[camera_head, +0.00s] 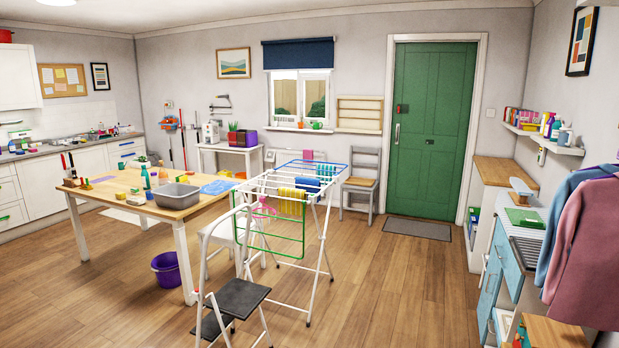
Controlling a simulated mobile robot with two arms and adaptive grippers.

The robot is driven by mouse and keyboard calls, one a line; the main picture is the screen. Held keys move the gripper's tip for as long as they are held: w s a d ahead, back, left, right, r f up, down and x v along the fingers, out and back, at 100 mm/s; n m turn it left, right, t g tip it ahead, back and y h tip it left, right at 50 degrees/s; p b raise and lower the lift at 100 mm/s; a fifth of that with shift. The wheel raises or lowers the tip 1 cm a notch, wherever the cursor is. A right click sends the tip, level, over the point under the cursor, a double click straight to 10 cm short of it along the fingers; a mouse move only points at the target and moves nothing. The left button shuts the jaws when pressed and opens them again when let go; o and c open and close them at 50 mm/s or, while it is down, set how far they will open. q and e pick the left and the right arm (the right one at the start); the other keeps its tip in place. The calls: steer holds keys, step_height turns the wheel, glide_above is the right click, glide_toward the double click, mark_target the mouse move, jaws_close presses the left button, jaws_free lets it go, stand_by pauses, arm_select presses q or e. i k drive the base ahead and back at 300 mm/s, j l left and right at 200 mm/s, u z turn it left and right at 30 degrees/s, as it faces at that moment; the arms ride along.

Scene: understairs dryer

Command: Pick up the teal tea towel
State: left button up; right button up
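A white folding drying rack (322,232) stands in the middle of the room with several small cloths over its top rails. A blue-teal cloth (326,172) hangs at the far right end of the top; it looks closest to a teal tea towel, but its exact shade and pattern are too small to tell. A darker blue cloth (308,185) hangs just in front of it, and a yellow cloth (291,202) hangs nearer still. Neither of my grippers is in view.
A black-topped step stool (240,297) stands in front of the rack. A wooden table (108,190) with a grey basin (177,196) is to the left, with a purple bucket (167,269) below it. Floor is open right of the rack, towards the green door (432,130).

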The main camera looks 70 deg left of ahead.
mark_target(319, 166)
steer(key=u, duration=2.3)
steer(key=i+z, duration=0.1)
steer(key=i, duration=0.4)
steer(key=i+z, duration=0.2)
steer(key=i, duration=0.75)
steer(key=i+j+z, duration=0.15)
steer(key=i, duration=0.8)
steer(key=i+j+z, duration=0.1)
steer(key=i+z, duration=0.15)
steer(key=i, duration=1.7)
steer(key=i+l+u, duration=0.1)
steer(key=i+u, duration=0.2)
steer(key=i, duration=0.2)
steer(key=i+l+u, duration=0.3)
steer(key=i, duration=0.15)
steer(key=i+l+u, duration=0.25)
steer(key=i, duration=0.2)
